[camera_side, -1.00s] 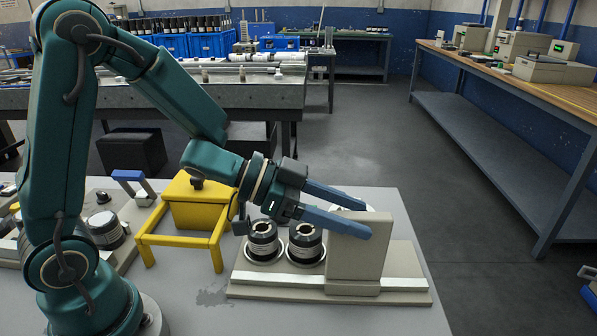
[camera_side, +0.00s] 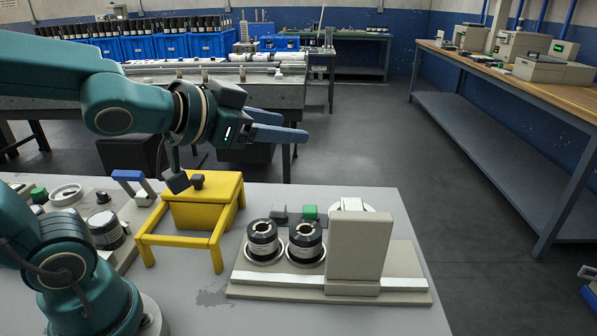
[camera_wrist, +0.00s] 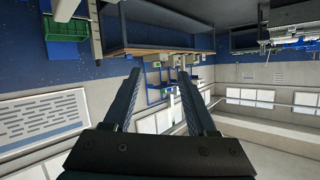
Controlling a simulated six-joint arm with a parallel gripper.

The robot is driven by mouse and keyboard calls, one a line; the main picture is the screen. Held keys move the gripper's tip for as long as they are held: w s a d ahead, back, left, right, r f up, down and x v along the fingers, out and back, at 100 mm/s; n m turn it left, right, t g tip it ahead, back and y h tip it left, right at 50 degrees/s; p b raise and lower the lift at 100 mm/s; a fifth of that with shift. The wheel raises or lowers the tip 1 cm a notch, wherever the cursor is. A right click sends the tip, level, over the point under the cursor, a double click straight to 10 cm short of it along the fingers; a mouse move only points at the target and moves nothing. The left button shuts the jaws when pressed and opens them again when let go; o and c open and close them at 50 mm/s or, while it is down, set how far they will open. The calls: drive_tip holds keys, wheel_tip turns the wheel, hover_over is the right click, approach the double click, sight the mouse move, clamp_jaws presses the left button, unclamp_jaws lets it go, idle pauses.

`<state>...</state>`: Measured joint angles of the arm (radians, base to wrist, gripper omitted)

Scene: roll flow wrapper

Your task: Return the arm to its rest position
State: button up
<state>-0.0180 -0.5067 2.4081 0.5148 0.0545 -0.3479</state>
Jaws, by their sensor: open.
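My gripper (camera_side: 292,126) is raised above the table in the side view, well above and left of the beige wrapper unit. Its two blue-grey fingers point right and are apart, with nothing between them. In the wrist view my gripper (camera_wrist: 160,100) also shows both fingers spread and empty, against the far wall and ceiling of the room. The beige unit (camera_side: 360,250) stands on its base plate at the right of the table. Two dark rolls (camera_side: 263,239) with pale bands sit upright on it, left of the tall block.
A yellow box (camera_side: 205,205) in a yellow frame stands left of the unit. Green and grey buttons (camera_side: 310,212) show behind the rolls. Another fixture with a dark roll (camera_side: 105,229) is at the left. The air around my gripper looks clear.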

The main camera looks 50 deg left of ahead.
drive_tip(key=s+d+f+g, duration=0.1)
drive_tip(key=s+f+g, duration=0.3)
drive_tip(key=s, duration=0.3)
drive_tip(key=s+f+n+g, duration=0.1)
drive_tip(key=s+f+g, duration=0.3)
drive_tip(key=s+f, duration=0.1)
drive_tip(key=shift+s+d+h, duration=0.35)
drive_tip(key=shift+s+h, duration=0.05)
drive_tip(key=shift+s, duration=0.45)
